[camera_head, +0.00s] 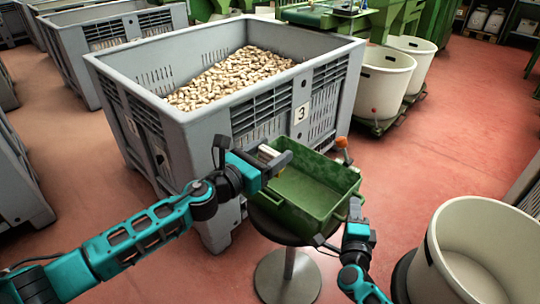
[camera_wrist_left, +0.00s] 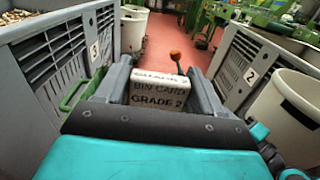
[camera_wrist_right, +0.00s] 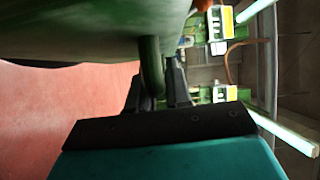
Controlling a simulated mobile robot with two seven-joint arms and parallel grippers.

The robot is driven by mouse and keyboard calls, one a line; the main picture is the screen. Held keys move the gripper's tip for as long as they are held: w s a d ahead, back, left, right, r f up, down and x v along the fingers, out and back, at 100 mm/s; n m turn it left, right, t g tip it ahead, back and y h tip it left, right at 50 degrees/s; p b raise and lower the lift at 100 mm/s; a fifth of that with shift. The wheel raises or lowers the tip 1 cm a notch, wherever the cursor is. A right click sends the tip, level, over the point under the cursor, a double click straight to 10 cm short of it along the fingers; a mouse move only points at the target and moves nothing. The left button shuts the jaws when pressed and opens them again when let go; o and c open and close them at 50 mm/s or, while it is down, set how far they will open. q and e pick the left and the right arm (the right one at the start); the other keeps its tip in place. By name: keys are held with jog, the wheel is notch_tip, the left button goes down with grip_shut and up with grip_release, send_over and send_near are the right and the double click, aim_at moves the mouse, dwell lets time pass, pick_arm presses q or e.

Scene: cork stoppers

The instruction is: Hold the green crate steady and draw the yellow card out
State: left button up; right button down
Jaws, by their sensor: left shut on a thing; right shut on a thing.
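The green crate (camera_head: 318,195) is open-topped and looks empty inside. It rests on a round stool. My left gripper (camera_head: 283,158) is at the crate's back left corner, shut on a card. The card (camera_wrist_left: 158,94) looks pale rather than yellow and reads "BIN CARD GRADE 2" in the left wrist view. Only a sliver of it shows in the head view (camera_head: 268,151). Whether it still touches the crate, I cannot tell. My right gripper (camera_head: 355,208) is at the crate's right side. In the right wrist view its fingers (camera_wrist_right: 158,90) are shut on a green bar of the crate (camera_wrist_right: 151,65).
The stool's metal stem (camera_head: 288,270) stands on the red floor. A large grey bin (camera_head: 200,125) of corks, marked 3, stands close behind the crate. A cream tub (camera_head: 437,262) stands at the front right. An orange ball (camera_head: 341,142) shows behind the crate. Open floor lies to the right.

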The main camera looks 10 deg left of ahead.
aim_at(264, 161)
jog(key=shift+f, duration=0.15)
jog(key=c, duration=1)
grip_release()
jog(key=shift+o, duration=0.2)
jog(key=shift+s, duration=0.1)
